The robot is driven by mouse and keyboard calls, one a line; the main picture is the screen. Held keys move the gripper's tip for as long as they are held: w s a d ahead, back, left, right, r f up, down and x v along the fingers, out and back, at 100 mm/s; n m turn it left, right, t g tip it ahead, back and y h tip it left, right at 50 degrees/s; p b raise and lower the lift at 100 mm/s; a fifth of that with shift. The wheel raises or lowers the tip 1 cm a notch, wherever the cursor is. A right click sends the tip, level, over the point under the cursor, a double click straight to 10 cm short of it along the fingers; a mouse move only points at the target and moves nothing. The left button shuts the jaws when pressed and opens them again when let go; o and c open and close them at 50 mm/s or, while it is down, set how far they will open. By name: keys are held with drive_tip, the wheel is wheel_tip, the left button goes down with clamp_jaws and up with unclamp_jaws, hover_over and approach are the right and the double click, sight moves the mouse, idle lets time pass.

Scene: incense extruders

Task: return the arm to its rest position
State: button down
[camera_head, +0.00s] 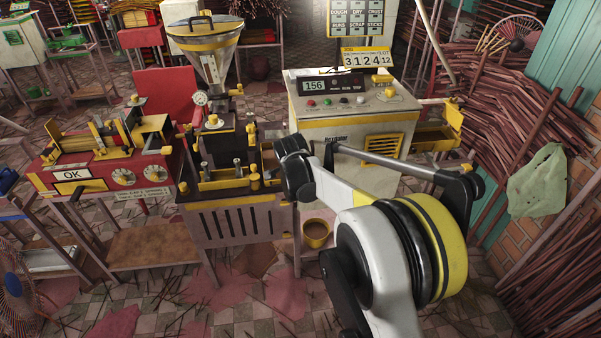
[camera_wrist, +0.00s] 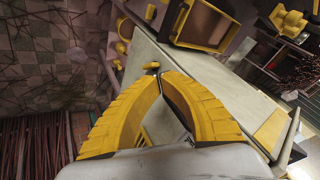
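My gripper (camera_wrist: 160,77) shows in the wrist view. Its two ribbed yellow fingers come together at the tips, with nothing visible between them. A small yellow knob (camera_wrist: 151,66) lies just beyond the tips, and I cannot tell whether they touch it. A pale machine panel (camera_wrist: 235,85) lies behind and to the right of the fingers. In the head view my arm (camera_head: 340,195) reaches from the lower right toward the middle, in front of the control cabinet (camera_head: 330,115). My gripper cannot be made out there.
A yellow-edged tray (camera_head: 435,137) juts from the cabinet's right side. A bench with posts (camera_head: 235,215) stands left of my arm, beside a red press (camera_head: 100,160). A bucket (camera_head: 317,232) is on the floor. Stick piles and a green bag (camera_head: 540,182) line the right side.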

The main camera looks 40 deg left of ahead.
drive_tip(key=v, duration=0.2)
drive_tip(key=a+p+v, duration=0.1)
drive_tip(key=v, duration=0.1)
drive_tip(key=shift+s+d+r, duration=0.1)
drive_tip(key=shift+s+r, duration=0.1)
drive_tip(key=shift+s, duration=0.15)
